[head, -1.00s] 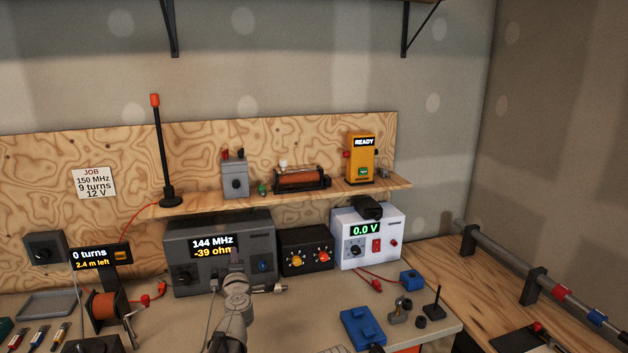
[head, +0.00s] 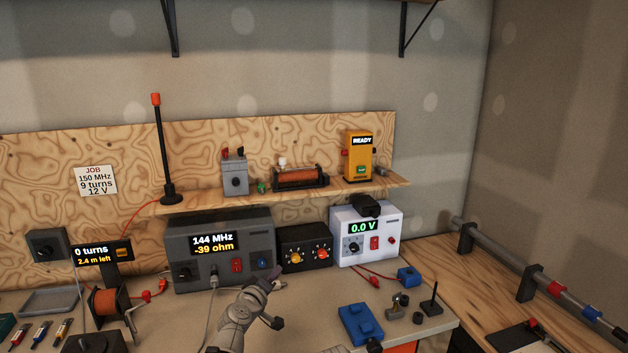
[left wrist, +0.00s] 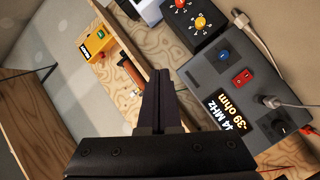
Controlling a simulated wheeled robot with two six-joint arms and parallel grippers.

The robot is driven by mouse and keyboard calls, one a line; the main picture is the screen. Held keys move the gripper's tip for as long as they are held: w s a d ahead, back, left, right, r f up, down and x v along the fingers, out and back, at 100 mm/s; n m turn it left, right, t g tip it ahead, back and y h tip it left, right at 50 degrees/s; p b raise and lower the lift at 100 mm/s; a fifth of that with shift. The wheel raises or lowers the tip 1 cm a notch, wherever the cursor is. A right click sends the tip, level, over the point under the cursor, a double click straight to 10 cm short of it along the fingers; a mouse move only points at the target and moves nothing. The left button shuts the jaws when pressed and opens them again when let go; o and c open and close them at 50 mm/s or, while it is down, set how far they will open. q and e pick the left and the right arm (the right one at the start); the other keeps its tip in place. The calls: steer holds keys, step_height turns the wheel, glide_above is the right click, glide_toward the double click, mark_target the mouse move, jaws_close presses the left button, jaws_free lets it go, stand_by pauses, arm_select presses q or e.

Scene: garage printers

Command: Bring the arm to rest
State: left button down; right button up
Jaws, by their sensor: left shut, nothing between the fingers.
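My left gripper (head: 272,280) is in front of the grey analyser box (head: 220,252), above the bench, with its arm leaning up to the right from the bottom edge. In the left wrist view its two dark fingers (left wrist: 161,92) are together with nothing between them. The analyser reads 144 MHz and -39 ohm. A plug (left wrist: 268,101) with a grey cable sits at its front, apart from the fingers. My right gripper is not in view.
A black knob box (head: 304,249) and a white supply (head: 367,236) reading 0.0 V stand right of the analyser. A wire spool (head: 103,302) is at the left. A blue block (head: 361,324) and small parts lie front right. A shelf (head: 290,199) runs above.

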arm_select(q)
steer(key=s+d+f+m+g+h, duration=0.1)
steer(key=s+d+f+m+g, duration=0.2)
steer(key=s+f+m+g, duration=0.3)
steer(key=s+a+f+m+g+y, duration=0.1)
steer(key=s+a+f+g+y, duration=0.25)
steer(key=s+f, duration=0.45)
steer(key=s+a+f+m+g+y, duration=0.15)
steer(key=s+a+f+g, duration=0.35)
steer(key=s, duration=0.6)
steer(key=s+d+f+m+g+y+b, duration=0.1)
steer(key=s+d+f+m+b, duration=0.2)
steer(key=s+d+f+b, duration=0.3)
steer(key=d+f+b, duration=0.3)
steer(key=d+b, duration=0.1)
steer(key=shift+s+f+y, duration=0.35)
steer(key=shift+s+y, duration=0.05)
